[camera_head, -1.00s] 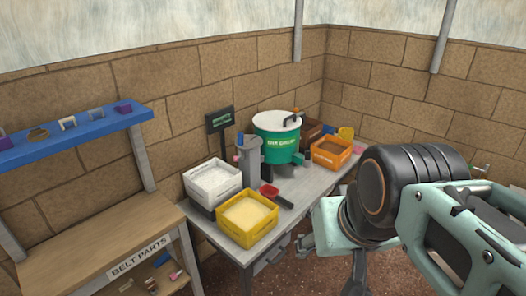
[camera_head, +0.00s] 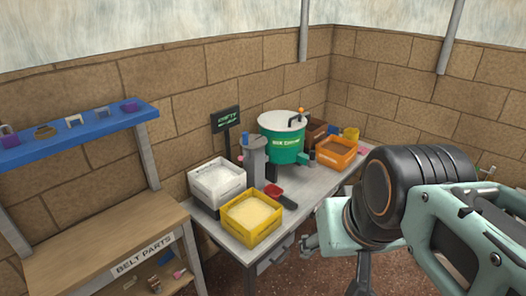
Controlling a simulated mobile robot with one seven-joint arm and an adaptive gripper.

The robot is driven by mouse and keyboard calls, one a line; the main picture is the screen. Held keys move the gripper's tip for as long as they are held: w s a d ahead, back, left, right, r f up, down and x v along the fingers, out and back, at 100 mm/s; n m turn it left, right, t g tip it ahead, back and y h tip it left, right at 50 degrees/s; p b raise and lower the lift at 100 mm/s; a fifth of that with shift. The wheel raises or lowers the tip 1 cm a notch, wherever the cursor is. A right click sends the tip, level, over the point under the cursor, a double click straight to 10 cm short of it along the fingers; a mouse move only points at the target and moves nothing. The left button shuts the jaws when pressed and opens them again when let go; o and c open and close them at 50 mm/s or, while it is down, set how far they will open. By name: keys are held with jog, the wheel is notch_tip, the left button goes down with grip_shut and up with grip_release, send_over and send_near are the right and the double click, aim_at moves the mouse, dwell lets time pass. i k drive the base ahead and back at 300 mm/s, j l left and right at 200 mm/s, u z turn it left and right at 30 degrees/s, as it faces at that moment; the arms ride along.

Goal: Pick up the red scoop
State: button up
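The red scoop (camera_head: 273,190) lies on the grey table (camera_head: 236,246), just right of the grey upright cylinder and behind the yellow crate. Its dark handle (camera_head: 288,202) points to the right and toward the front edge. My arm fills the right side of the view. My gripper (camera_head: 308,244) shows only in part, low and in front of the table's front edge, apart from the scoop. Whether its fingers are open or shut is not clear.
A yellow crate (camera_head: 250,236) and a white crate (camera_head: 217,198) stand left of the scoop. The grey cylinder (camera_head: 253,160), a green tub (camera_head: 283,151) and an orange crate (camera_head: 337,165) stand behind. A bench labelled "BELT PARTS" (camera_head: 140,258) is at left.

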aim_at(281, 199)
jog(key=u, duration=3.8)
jog(key=k+j+u, duration=0.15)
jog(key=u, duration=0.2)
jog(key=k+j+u, duration=0.15)
jog(key=u, duration=0.15)
jog(key=k+j, duration=0.1)
